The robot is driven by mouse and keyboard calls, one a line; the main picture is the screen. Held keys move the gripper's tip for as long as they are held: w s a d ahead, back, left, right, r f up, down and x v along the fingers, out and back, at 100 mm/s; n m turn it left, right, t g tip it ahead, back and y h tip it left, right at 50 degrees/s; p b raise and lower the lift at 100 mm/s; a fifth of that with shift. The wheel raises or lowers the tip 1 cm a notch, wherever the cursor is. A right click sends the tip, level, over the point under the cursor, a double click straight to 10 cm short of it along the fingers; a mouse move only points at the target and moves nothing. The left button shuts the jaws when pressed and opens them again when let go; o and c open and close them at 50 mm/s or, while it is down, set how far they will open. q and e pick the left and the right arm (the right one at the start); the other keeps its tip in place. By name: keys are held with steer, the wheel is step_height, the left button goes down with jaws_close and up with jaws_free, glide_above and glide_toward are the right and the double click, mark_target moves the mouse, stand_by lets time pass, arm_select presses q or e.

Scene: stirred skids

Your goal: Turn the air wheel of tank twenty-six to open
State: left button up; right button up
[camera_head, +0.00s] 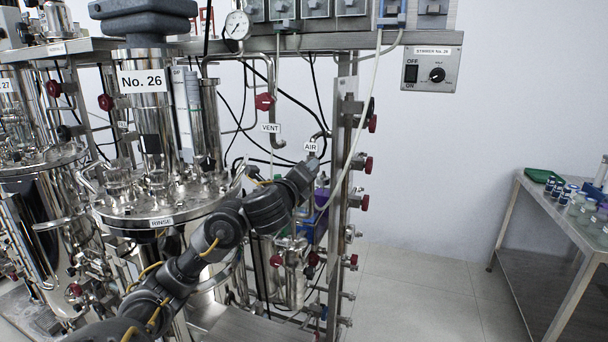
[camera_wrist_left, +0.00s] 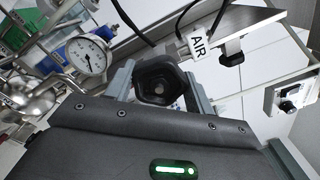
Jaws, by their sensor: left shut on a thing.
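Tank twenty-six (camera_head: 160,208) is a steel vessel with a "No. 26" label (camera_head: 142,80), left of centre in the head view. The "AIR" label (camera_head: 310,147) hangs on the pipework to its right and also shows in the left wrist view (camera_wrist_left: 197,43). My left gripper (camera_head: 308,172) is just below that label; its hand hides the wheel in the head view. In the left wrist view the air wheel (camera_wrist_left: 158,82), a dark lobed knob, sits between the fingers of my left gripper (camera_wrist_left: 160,90), which is shut on it. My right gripper is not in view.
A "VENT" label (camera_head: 270,128) and red knob (camera_head: 264,102) are nearby. Red-knobbed valves (camera_head: 368,165) line the steel post (camera_head: 340,190). A stirrer box (camera_head: 431,69) hangs upper right. A side table (camera_head: 545,215) holds bottles. The floor between is clear.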

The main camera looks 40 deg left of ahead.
arm_select(q)
steer(key=n, duration=0.5)
steer(key=shift+a+r+n, duration=0.15)
steer(key=shift+r+n, duration=0.05)
steer(key=shift+n, duration=0.2)
steer(key=n+p, duration=0.1)
steer(key=n, duration=0.5)
steer(key=shift+f, duration=0.1)
steer(key=n+p, duration=0.1)
steer(key=n, duration=0.3)
steer(key=shift+n+p, duration=0.35)
steer(key=shift+n, duration=0.05)
steer(key=shift+f+n+p, duration=0.2)
steer(key=shift+n+p, duration=0.7)
steer(key=shift+n, duration=0.9)
steer(key=shift+f, duration=0.1)
steer(key=o, duration=1)
steer(key=shift+c, duration=0.2)
steer(key=shift+s, duration=0.1)
